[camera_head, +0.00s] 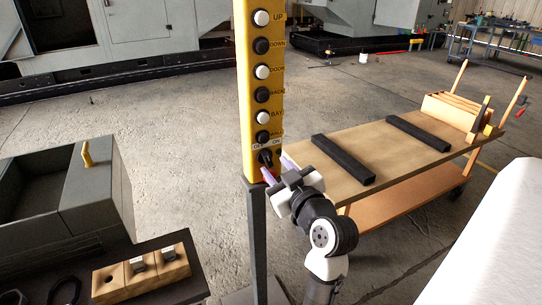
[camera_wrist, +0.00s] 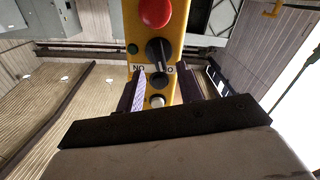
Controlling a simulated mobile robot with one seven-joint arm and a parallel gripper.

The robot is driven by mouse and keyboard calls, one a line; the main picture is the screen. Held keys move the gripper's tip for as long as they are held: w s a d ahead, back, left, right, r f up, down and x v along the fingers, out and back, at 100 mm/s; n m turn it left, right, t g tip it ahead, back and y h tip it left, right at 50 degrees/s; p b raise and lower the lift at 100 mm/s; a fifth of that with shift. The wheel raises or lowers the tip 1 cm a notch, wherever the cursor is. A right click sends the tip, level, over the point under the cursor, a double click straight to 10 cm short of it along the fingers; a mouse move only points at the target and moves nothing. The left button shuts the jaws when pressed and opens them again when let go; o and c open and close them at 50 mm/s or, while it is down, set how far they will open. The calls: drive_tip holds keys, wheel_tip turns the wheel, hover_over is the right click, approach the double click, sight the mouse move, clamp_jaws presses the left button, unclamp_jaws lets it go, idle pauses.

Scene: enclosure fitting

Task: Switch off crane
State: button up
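The crane control box (camera_head: 243,92) is a tall yellow panel on a grey post, with black and white push buttons. Near its bottom is a black rotary switch (camera_head: 265,156), labelled OFF on the left and ON on the right. In the wrist view the switch (camera_wrist: 159,52) appears upside down, with a red button (camera_wrist: 155,12) beyond it. I cannot tell for certain which label its handle points to. My gripper (camera_head: 279,170) is just in front of the switch. In the wrist view its fingers (camera_wrist: 160,92) are apart with nothing held; contact with the switch is not visible.
A wooden cart (camera_head: 345,160) with two black bars stands to the right. A white surface (camera_head: 490,250) fills the lower right. Concrete floor behind is mostly clear.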

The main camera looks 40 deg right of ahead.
sight(269, 160)
drive_tip(key=shift+p+x, duration=0.4)
drive_tip(key=shift+x, duration=1.45)
clamp_jaws()
